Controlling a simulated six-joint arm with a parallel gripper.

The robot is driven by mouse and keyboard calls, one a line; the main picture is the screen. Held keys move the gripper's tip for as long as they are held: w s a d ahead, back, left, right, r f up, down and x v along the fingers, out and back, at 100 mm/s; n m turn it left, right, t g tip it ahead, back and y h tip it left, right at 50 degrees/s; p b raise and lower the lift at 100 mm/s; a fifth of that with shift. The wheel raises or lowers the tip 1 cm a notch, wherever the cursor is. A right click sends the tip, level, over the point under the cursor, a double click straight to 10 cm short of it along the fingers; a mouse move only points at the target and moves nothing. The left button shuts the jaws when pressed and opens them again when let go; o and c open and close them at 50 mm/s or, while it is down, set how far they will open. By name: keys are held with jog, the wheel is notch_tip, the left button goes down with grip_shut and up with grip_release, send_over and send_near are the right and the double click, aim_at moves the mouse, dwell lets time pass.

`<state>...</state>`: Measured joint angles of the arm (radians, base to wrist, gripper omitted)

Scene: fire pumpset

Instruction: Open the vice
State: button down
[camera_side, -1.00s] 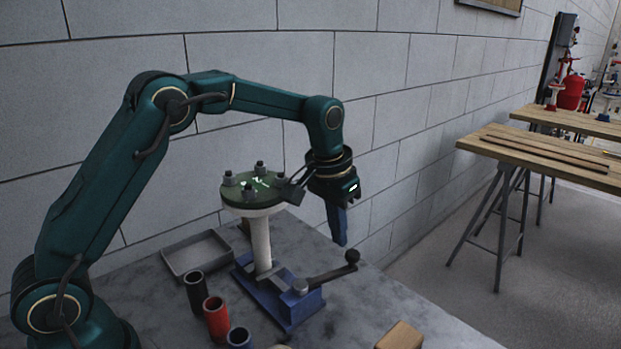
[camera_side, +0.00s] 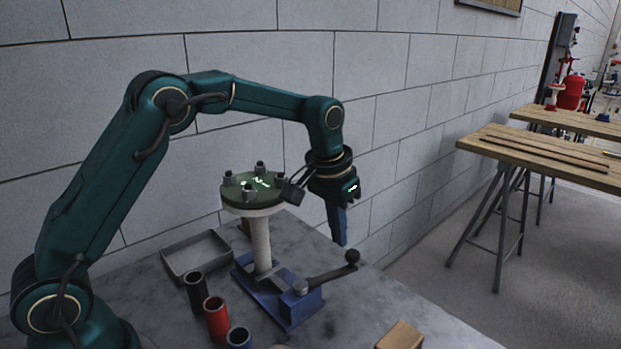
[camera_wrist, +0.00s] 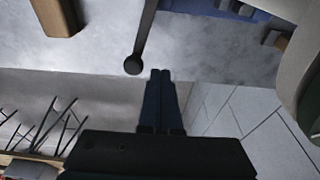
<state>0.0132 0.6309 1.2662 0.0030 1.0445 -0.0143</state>
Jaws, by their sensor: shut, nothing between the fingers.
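The blue vice (camera_side: 290,303) stands on the grey table and grips the pale post of a pipe with a round green flange (camera_side: 252,190) on top. The vice's dark handle (camera_side: 325,274) slants up to the right and ends in a black knob (camera_side: 352,256). In the wrist view the handle (camera_wrist: 146,35) points down to its knob (camera_wrist: 133,65), just left of my fingertips. My gripper (camera_side: 340,243) is shut and empty, pointing down, above and slightly left of the knob in the side view. It also shows in the wrist view (camera_wrist: 160,72). It appears apart from the knob.
A grey tray (camera_side: 197,256) and several short tubes, including a red one (camera_side: 216,320), stand left of the vice. A wooden block (camera_side: 400,336) lies at the table's front right. The flange stands close to my wrist. A block wall runs behind.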

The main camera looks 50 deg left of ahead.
jog(key=shift+f, duration=0.35)
jog(key=shift+f, duration=1.1)
jog(key=shift+f, duration=0.25)
jog(key=shift+d, duration=0.1)
